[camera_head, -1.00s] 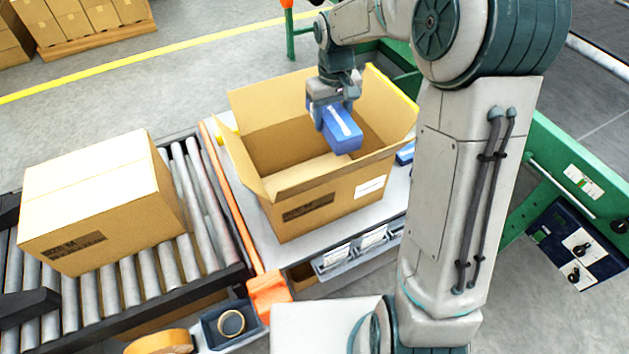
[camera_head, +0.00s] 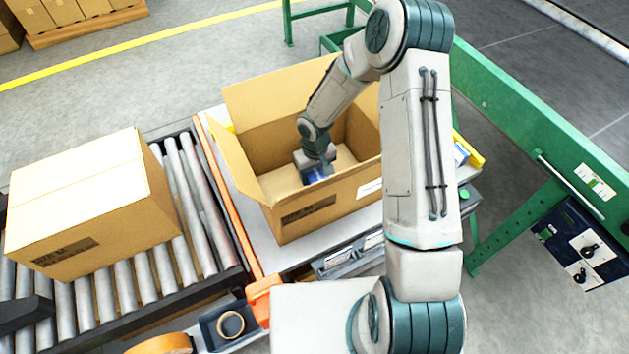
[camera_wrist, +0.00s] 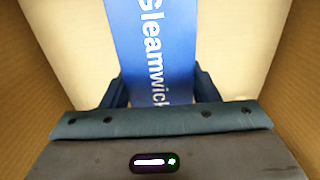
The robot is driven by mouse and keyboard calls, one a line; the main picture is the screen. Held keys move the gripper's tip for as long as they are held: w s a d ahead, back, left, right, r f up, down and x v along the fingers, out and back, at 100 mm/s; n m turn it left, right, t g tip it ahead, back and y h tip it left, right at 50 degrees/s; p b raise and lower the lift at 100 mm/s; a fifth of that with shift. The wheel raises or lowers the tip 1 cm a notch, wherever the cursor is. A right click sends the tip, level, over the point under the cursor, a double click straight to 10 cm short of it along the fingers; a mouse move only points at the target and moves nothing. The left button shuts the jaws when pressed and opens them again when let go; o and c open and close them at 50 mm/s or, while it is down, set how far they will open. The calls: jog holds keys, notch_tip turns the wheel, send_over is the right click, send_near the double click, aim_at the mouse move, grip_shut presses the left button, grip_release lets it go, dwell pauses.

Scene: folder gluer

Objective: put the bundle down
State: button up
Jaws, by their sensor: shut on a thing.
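The bundle is a blue pack (camera_head: 317,175) with white lettering. In the wrist view the blue bundle (camera_wrist: 155,50) reads "Gleamwick" and runs from between the fingers toward the top edge. My gripper (camera_head: 314,172) is shut on it, down inside the open cardboard box (camera_head: 306,218). The wrist view shows my gripper (camera_wrist: 160,92) with a finger on each side of the bundle and box walls on both sides. The box floor is close around it; I cannot tell whether the bundle touches it. The front wall and my gripper hide part of the bundle.
A closed carton (camera_head: 85,200) sits on the roller conveyor (camera_head: 150,262) at left. An orange rail (camera_head: 232,205) runs between conveyor and table. A tape roll (camera_head: 231,324) lies at the front. A green frame (camera_head: 530,130) stands at right.

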jog(key=shift+f, duration=1.95)
jog(key=shift+f, duration=0.1)
jog(key=shift+f, duration=0.15)
jog(key=o, duration=1.2)
jog(key=shift+c, duration=0.2)
